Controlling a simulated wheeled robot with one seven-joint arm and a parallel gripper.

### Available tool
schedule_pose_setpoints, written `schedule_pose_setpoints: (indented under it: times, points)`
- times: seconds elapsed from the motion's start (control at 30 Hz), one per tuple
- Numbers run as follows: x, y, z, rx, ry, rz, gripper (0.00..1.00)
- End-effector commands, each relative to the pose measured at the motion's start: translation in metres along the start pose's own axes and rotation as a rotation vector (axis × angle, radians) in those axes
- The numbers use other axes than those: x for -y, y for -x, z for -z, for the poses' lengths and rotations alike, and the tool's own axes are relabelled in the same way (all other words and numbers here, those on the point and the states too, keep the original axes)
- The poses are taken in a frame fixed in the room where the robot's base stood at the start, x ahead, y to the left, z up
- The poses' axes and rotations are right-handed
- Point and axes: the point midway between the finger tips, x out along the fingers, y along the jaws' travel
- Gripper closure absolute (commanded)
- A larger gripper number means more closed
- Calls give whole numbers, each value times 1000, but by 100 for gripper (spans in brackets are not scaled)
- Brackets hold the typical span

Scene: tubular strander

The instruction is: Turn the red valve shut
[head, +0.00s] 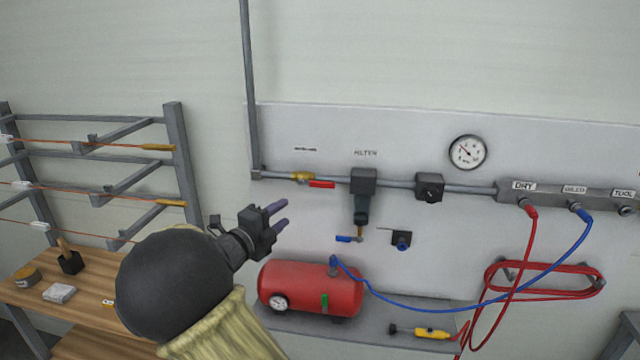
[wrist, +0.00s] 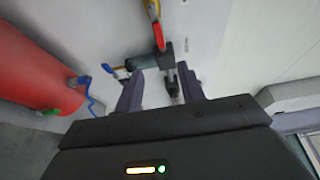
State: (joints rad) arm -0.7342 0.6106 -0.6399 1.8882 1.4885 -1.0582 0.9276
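The red valve has a brass body (head: 301,176) on the grey wall pipe and a red lever (head: 322,184). The lever points right, roughly along the pipe. In the wrist view the red lever (wrist: 158,36) and the yellow body (wrist: 152,9) show at the top, beyond my fingertips. My gripper (head: 284,213) is open and empty, its fingers pointing right. In the head view it appears below and left of the lever. In the wrist view the gap between my fingers (wrist: 160,88) holds nothing. The lever is apart from both fingers.
A filter (head: 363,182) hangs from the pipe right of the lever, with a small blue lever (head: 346,239) below. A red tank (head: 308,289) stands on the shelf under my gripper. A blue hose (head: 450,308) runs right. A wire rack (head: 180,165) and wooden bench (head: 90,318) are left.

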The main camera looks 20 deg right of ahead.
Motion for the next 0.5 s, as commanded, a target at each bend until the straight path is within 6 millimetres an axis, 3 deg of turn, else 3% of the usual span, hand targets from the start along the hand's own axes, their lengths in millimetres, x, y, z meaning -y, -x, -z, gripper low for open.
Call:
schedule_pose_setpoints:
  times: [0.3,0.5]
  points:
    - [-1,-3,1,1,4,-2,61]
    - [1,-23,1,-2,6,-1,61]
